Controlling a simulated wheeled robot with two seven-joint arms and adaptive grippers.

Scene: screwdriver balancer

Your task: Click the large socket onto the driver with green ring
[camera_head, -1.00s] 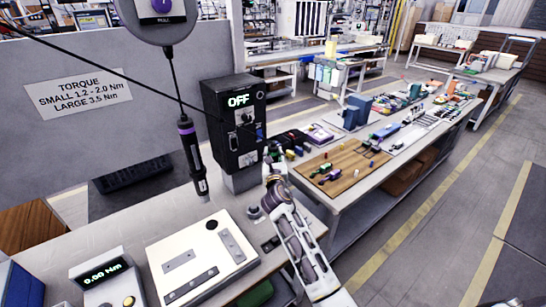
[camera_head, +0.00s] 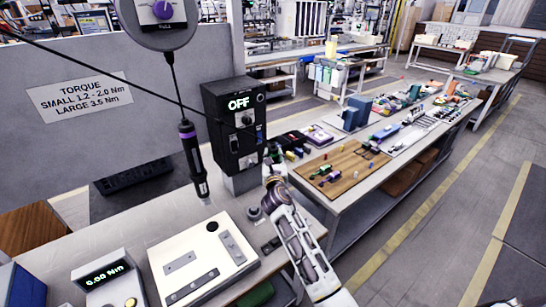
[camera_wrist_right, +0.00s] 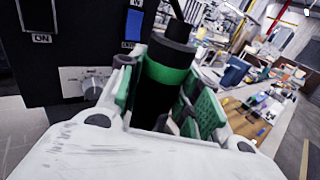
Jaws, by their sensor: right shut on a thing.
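In the right wrist view, a black driver with a green ring (camera_wrist_right: 165,75) stands between the green-padded fingers of my right gripper (camera_wrist_right: 172,100), which is shut on it. In the head view, my right gripper (camera_head: 273,158) is small and beside the black control box; the driver in it is hard to make out there. Another driver, with a purple ring (camera_head: 191,150), hangs upright on a cord left of the box. I cannot pick out the large socket for certain. My left gripper is not in view.
The black control box (camera_head: 231,125) reading OFF stands just left of my right gripper. A white panel (camera_head: 185,245) and a torque meter reading 0.00 Nm (camera_head: 103,275) lie on the near bench. A wooden board (camera_head: 343,168) with small parts is to the right.

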